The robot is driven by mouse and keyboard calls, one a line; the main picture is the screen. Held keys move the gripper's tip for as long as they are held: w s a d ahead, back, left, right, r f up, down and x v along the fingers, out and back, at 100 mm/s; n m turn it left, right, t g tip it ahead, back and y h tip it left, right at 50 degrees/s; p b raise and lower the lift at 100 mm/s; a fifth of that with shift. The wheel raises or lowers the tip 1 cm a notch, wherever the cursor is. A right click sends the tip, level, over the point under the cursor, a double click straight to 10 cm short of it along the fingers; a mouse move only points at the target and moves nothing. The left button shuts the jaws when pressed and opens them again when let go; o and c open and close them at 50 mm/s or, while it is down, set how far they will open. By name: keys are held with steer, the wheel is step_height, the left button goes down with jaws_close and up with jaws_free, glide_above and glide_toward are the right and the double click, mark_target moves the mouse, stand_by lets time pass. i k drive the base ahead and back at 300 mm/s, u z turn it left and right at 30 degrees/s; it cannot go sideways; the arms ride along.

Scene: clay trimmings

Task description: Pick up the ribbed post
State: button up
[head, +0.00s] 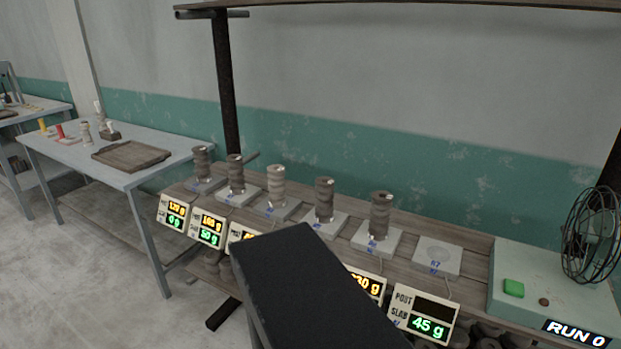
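Several upright, ribbed-looking posts stand in a row on pale slabs along a wooden bench. From left they are a grey post (202,162), a darker one (236,174), a paler beige one (277,186), a brown-grey one (324,200) and a dark one at the right end (380,216). All look ridged, so I cannot tell which single one is the ribbed post. A dark block, which seems to be part of my arm, covers the lower middle and hides part of the bench front. My gripper's fingers do not show.
The rightmost slab (437,258) is bare. Its display (423,315) reads 45 g for slab and is blank for post. A pale box (548,285) with a green button (513,288) and a wire fan (594,236) stand right. A table (150,175) with a tray stands left.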

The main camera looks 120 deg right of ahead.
mark_target(277, 175)
steer(key=u, duration=0.1)
steer(key=k, duration=0.45)
steer(key=u, duration=3.65)
steer(key=k, duration=1)
steer(key=u, duration=5.8)
